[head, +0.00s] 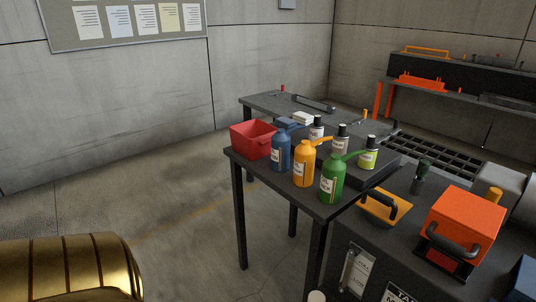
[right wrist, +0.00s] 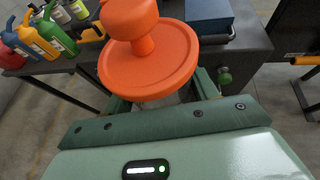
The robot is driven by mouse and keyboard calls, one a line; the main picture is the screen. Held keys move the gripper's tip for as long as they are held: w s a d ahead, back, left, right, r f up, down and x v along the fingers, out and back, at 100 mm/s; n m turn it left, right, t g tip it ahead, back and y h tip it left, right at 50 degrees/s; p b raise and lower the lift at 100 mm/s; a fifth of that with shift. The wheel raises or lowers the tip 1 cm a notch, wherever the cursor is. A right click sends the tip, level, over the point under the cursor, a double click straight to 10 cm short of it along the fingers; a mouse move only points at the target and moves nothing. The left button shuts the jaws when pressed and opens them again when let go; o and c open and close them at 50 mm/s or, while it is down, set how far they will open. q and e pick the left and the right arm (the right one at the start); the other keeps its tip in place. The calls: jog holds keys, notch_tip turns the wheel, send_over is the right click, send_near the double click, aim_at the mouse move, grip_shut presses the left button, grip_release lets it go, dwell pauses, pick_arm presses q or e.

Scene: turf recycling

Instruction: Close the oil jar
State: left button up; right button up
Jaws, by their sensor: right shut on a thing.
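An orange round piece with a wide disc and a knob (right wrist: 148,70), like a lid, fills the middle of the right wrist view. My right gripper (right wrist: 162,98) is shut on it from below; the disc hides most of the fingertips. Three spouted oil containers stand on the dark table: blue (head: 280,152), yellow-orange (head: 304,163) and green (head: 332,178). The green one also shows in the right wrist view (right wrist: 54,38), apart from my gripper. I cannot tell which container is the oil jar. My left gripper is not in view.
A red bin (head: 252,140) stands left of the containers, and several small bottles (head: 341,140) stand behind them. Floor left of the table is clear.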

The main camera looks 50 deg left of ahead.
dwell(0.3)
pick_arm(q)
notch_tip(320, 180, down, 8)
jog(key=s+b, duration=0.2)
jog(key=b, duration=0.6)
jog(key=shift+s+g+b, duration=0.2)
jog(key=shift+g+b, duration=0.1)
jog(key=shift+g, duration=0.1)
pick_arm(e)
notch_tip(320, 180, down, 30)
jog(key=s+a+y, duration=0.1)
jog(key=a, duration=0.1)
jog(key=shift+s+a+f+n, duration=0.15)
jog(key=shift+s+a+n, duration=0.1)
jog(key=shift+n, duration=0.15)
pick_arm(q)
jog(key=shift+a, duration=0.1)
pick_arm(e)
jog(key=shift+w+f, duration=0.1)
